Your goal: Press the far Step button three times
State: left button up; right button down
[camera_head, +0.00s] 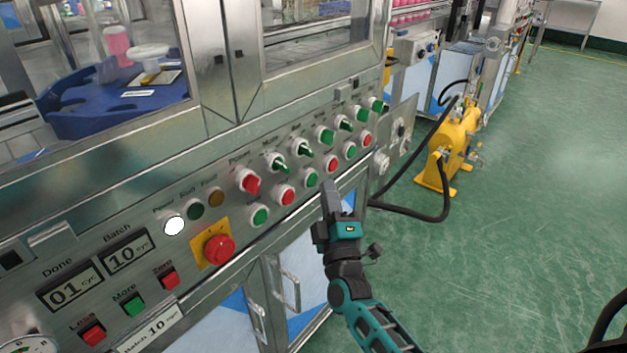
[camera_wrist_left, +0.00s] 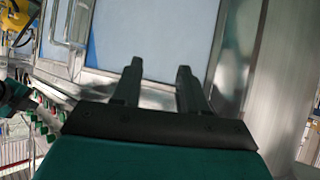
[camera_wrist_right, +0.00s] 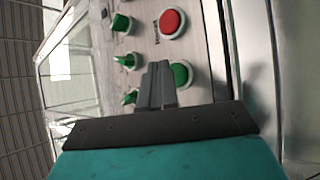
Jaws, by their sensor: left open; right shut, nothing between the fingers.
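The machine's control panel shows rows of green and red buttons and green selector knobs. The labels are too small to read, so I cannot tell which is the far Step button. At the panel's far end are a green button (camera_head: 376,104) and a red button (camera_head: 366,140). My right gripper (camera_head: 329,188) is shut and empty in front of the lower button row. In the right wrist view its fingertips (camera_wrist_right: 158,68) appear beside a green button (camera_wrist_right: 181,74), below a red button (camera_wrist_right: 172,22); contact cannot be told. My left gripper (camera_wrist_left: 158,68) is open and empty, facing cabinet doors.
A red emergency knob (camera_head: 219,249) on a yellow plate and two displays (camera_head: 128,252) reading 01 and 10 are on the near panel. A yellow pump (camera_head: 450,145) with a black hose stands at right. The green floor (camera_head: 530,200) is clear.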

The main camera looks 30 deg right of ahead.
jog(key=shift+w, duration=0.1)
dwell(0.4)
jog(key=shift+w+a, duration=0.2)
jog(key=shift+w, duration=0.1)
